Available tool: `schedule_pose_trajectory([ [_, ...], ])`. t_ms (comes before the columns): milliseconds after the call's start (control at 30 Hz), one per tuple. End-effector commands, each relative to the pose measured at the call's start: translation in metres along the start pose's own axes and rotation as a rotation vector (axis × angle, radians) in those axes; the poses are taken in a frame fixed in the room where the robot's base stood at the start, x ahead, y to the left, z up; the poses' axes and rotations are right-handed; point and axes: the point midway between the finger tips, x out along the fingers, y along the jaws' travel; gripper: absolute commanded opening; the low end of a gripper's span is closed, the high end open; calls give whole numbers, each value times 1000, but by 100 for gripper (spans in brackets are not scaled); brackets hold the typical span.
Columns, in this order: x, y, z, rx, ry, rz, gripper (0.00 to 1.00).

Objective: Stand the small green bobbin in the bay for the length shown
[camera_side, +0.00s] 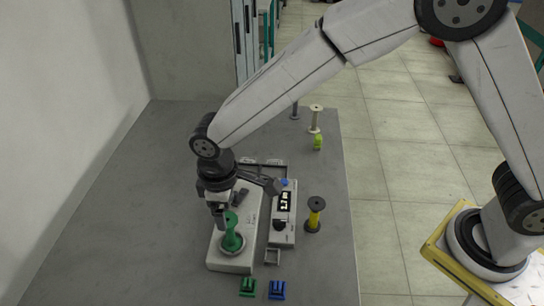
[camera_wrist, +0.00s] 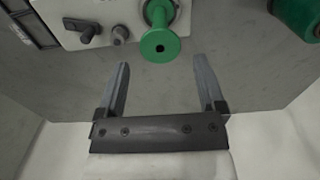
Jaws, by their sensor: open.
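The small green bobbin (camera_side: 232,233) stands upright on the round seat of the pale winder (camera_side: 223,262). In the wrist view, the bobbin (camera_wrist: 160,44) shows its round green end with a dark centre hole. My gripper (camera_side: 221,221) is beside it, pointing down. In the wrist view, my gripper (camera_wrist: 160,63) is open, with the bobbin just beyond the fingertips, about midway between them. Nothing is held. A box with a lit display (camera_side: 285,201) stands right of the winder; its digits are too small to read surely. A dark-framed tray (camera_side: 262,164) lies behind, partly hidden by my arm.
A yellow-and-black spool (camera_side: 315,213) stands to the right. A cream spool (camera_side: 316,119) and a lime piece (camera_side: 318,142) are farther back. Small green (camera_side: 247,287) and blue (camera_side: 277,290) holders sit in front. The table's left side is clear.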

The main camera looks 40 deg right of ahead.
Motion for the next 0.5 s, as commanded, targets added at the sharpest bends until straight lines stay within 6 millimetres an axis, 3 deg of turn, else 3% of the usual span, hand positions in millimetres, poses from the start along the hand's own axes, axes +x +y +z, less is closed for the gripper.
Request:
schedule_pose_trajectory([
  [500,33,0,0,0,-2,0,88],
])
